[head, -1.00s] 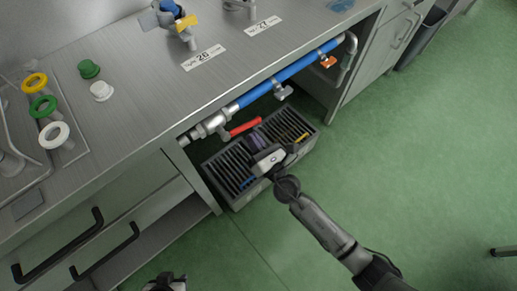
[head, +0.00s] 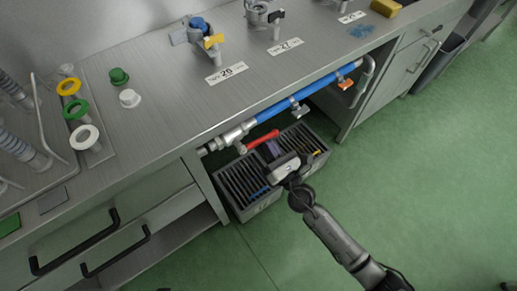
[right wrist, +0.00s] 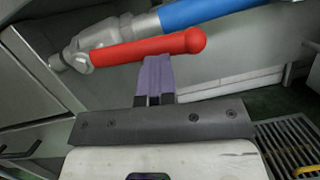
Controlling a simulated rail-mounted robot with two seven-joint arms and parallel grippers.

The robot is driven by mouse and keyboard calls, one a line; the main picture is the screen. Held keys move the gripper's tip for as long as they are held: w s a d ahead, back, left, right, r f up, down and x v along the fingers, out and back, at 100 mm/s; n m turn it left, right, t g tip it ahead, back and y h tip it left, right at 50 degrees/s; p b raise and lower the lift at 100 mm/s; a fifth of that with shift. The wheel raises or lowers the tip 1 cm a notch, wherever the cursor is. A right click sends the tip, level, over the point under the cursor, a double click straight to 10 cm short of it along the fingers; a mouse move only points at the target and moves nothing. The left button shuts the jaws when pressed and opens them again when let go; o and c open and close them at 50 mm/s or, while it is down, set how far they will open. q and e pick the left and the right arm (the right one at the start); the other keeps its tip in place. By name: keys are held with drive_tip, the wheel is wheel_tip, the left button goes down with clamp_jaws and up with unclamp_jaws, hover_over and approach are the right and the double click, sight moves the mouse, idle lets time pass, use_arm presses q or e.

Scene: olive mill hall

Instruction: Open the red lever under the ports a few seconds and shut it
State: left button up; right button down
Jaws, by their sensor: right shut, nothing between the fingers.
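The red lever (head: 262,139) sits on the metal valve under the bench top, below the ports. It lies roughly along the blue pipe, at a slight angle. In the right wrist view the lever (right wrist: 150,48) runs from the valve at left to a rounded red end at right. My right gripper (head: 272,149) is shut and empty. Its purple fingertips (right wrist: 158,66) are at the lower edge of the lever, toward its rounded end; I cannot tell whether they touch it. My left gripper is not in view.
The blue pipe (head: 305,92) carries smaller metal and orange taps to the right. A grey slotted crate (head: 240,189) stands on the floor under my right gripper. Ports with labels stand on the bench (head: 165,110) above. Green floor at right is open.

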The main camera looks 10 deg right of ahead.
drive_tip(key=shift+r, duration=0.1)
drive_tip(key=f+b+v, duration=0.3)
drive_tip(key=b+v, duration=0.1)
drive_tip(key=v, duration=0.9)
drive_tip(key=shift+w+a, duration=0.3)
drive_tip(key=shift+w, duration=0.1)
